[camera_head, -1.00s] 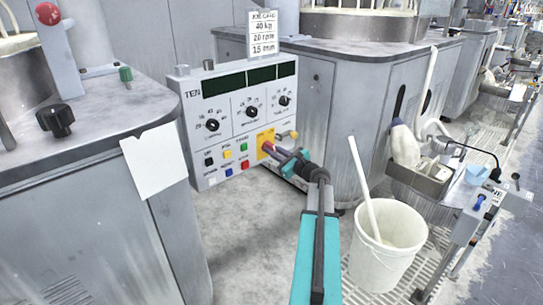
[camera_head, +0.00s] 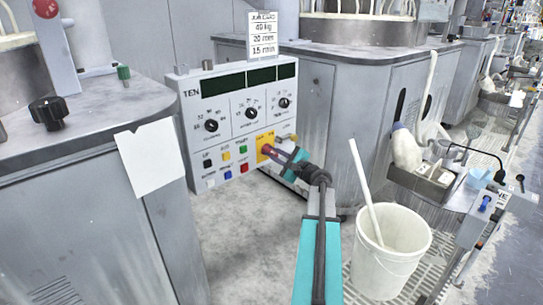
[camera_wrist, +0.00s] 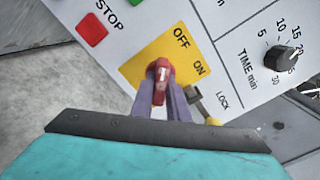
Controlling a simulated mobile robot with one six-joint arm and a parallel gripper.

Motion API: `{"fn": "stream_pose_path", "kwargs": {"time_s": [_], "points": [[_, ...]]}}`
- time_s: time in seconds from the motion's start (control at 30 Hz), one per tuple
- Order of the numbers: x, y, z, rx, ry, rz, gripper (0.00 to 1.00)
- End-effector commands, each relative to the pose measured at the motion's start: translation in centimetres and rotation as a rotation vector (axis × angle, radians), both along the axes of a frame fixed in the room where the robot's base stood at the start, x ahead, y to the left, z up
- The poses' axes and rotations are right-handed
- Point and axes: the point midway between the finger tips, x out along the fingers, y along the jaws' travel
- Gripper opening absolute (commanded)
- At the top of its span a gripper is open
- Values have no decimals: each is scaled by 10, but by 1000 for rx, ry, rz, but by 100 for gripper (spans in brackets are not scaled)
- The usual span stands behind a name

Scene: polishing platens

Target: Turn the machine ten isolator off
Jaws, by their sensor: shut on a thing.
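The isolator is a red rotary knob (camera_wrist: 161,72) with a white mark, on a yellow plate (camera_wrist: 140,66) printed OFF and ON. In the wrist view its handle stands about upright, with both words to its upper right and right. The knob (camera_head: 268,149) and plate (camera_head: 259,157) also show in the head view, low on the right of the grey panel (camera_head: 200,146) marked TEN. My gripper (camera_wrist: 165,95) is shut on the red knob, its purple fingers on its lower part. My gripper also shows in the head view (camera_head: 276,154); fingertip contact is small there.
A lock lever with a yellow end (camera_wrist: 212,121) is close right of my fingers. Buttons, including a red one (camera_wrist: 91,29) under STOP, sit left of the plate. A white bucket (camera_head: 392,262) with a stick stands right of my arm. A paper sheet (camera_head: 150,160) hangs at left.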

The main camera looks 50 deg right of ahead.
Motion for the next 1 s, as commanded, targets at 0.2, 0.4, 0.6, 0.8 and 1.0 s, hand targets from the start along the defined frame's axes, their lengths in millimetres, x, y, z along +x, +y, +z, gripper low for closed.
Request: {"fn": "stream_pose_path", "kwargs": {"time_s": [0.2,0.4,0.6,0.8,1.0], "points": [[1,1,3,-2,-3,2,19],[0,0,1,-1,-1,1,33],[0,0,1,0,-1,1,33],[-9,1,1,1,0,0,33],[-31,3,2,1,0,-1,33]]}}
